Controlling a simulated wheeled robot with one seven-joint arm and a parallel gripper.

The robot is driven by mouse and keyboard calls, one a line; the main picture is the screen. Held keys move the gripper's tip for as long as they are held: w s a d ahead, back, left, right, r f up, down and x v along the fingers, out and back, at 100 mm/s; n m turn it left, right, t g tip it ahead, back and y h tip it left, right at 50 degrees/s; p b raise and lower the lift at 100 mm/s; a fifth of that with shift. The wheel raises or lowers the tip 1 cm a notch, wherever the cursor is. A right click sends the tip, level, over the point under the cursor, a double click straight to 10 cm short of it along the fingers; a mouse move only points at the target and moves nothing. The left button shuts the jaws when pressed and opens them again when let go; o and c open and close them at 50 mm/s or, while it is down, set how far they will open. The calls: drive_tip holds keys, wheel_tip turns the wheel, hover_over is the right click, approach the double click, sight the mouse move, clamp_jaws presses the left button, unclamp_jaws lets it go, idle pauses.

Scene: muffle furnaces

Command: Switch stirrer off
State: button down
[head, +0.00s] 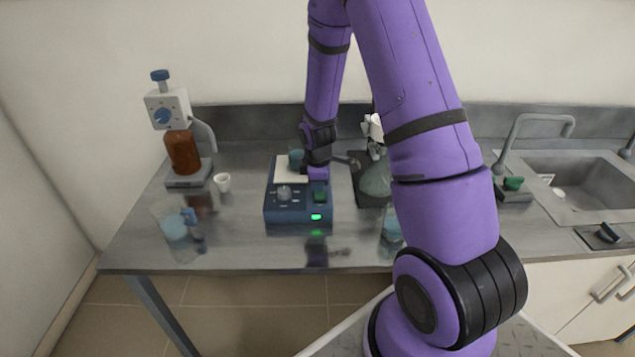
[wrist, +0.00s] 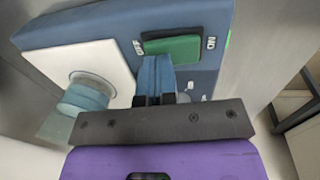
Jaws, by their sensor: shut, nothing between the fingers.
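The stirrer (head: 284,207) is a blue box with a pale top plate, a grey knob and a lit green light on its front. In the wrist view its blue body (wrist: 100,22) fills the upper part. A green rocker switch (wrist: 172,48) sits between labels that appear to read OFF and ON. My gripper (wrist: 156,62) is shut and empty, its blue fingertips right at the switch's lower edge near the OFF end; I cannot tell whether they touch it. A beaker with blue liquid (wrist: 84,98) stands on the plate. In the head view my arm partly covers the stirrer's right side.
A bottle-top dispenser on a brown bottle (head: 183,152) stands at left, with a small white cup (head: 222,182) and a beaker of blue liquid (head: 175,228) nearby. A flask (head: 375,180) stands right of the stirrer. A sink (head: 585,185) is at far right.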

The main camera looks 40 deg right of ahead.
sight(318, 199)
drive_tip(key=shift+d+f, duration=0.1)
drive_tip(key=shift+f, duration=0.1)
drive_tip(key=shift+s+a+g, duration=0.15)
drive_tip(key=shift+a+g, duration=0.05)
drive_tip(key=shift+g, duration=0.1)
drive_tip(key=shift+s+a+r, duration=0.15)
drive_tip(key=shift+s+a, duration=0.15)
drive_tip(key=shift+s, duration=0.15)
drive_tip(key=shift+r, duration=0.1)
drive_tip(key=shift+r, duration=0.2)
wheel_tip(318, 199, up, 13)
drive_tip(key=s+a, duration=0.1)
drive_tip(key=shift+s+r, duration=0.2)
drive_tip(key=shift+s, duration=0.1)
